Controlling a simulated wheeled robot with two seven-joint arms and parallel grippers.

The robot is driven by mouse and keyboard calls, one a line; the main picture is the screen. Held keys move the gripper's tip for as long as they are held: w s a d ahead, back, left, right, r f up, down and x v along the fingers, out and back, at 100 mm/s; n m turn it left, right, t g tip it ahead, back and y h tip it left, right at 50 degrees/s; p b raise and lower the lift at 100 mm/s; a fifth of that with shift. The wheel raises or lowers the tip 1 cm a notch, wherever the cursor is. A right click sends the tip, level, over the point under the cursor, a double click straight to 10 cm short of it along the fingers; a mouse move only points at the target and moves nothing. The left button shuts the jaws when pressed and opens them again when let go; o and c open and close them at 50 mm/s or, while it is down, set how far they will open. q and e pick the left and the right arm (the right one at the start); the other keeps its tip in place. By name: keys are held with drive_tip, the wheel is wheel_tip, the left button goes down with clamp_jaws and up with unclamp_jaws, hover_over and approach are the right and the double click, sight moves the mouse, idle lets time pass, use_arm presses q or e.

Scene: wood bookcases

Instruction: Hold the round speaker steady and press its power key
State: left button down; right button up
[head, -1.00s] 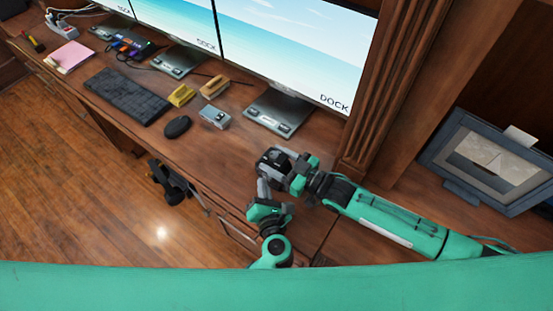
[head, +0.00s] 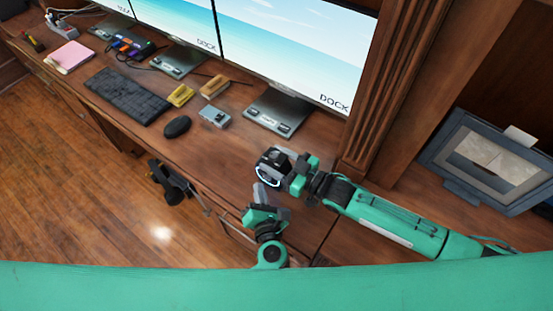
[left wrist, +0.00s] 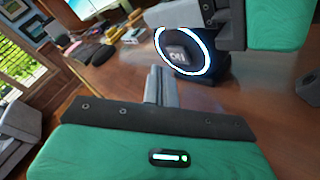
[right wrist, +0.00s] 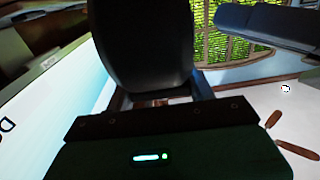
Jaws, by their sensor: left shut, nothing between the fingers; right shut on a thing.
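The round speaker (head: 265,178) is black, with a bright white-blue ring lit around its face. It stands at the desk's near right part. In the left wrist view the speaker (left wrist: 182,52) shows the glowing ring and small lit lettering. My right gripper (head: 281,168) is shut on the speaker; the speaker's dark body (right wrist: 143,45) fills the upper middle of the right wrist view. My left gripper (head: 260,190) is shut and empty, just in front of and below the speaker. Its fingers (left wrist: 158,84) are apart from the face. I cannot make out the power key.
A mouse (head: 177,126), a keyboard (head: 126,95), a small grey device (head: 214,116) and yellow items (head: 181,95) lie left on the desk. A monitor stand (head: 277,112) stands behind. A wooden pillar (head: 385,90) and a picture frame (head: 490,160) are to the right.

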use_arm(q)
drive_tip(key=shift+s+a, duration=0.75)
drive_tip(key=shift+s, duration=0.35)
drive_tip(key=shift+s+a, duration=0.75)
drive_tip(key=shift+s, duration=0.3)
use_arm(e)
drive_tip(key=o, duration=1.2)
drive_tip(key=shift+o, duration=0.2)
